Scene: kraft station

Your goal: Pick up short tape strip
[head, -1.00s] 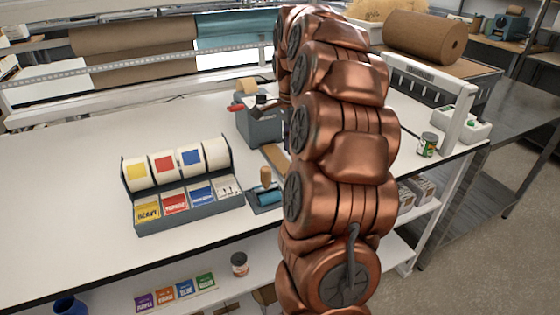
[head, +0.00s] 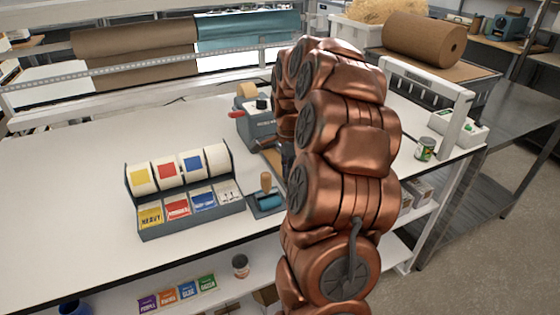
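A grey tape dispenser (head: 256,124) with a tan tape roll (head: 247,91) and a red lever (head: 236,115) stands on the white table in the head view. A flat brown strip (head: 268,143) lies in front of it, partly hidden by my arm; I cannot tell for sure that it is the short tape strip. My gripper (head: 287,158) shows only as a dark part at the left edge of my copper arm, low over the table beside the brown strip. Its fingertips are mostly hidden, so its opening and any contact cannot be seen.
A grey rack (head: 190,222) with colour-labelled rolls and cards stands at left. The left of the table is clear.

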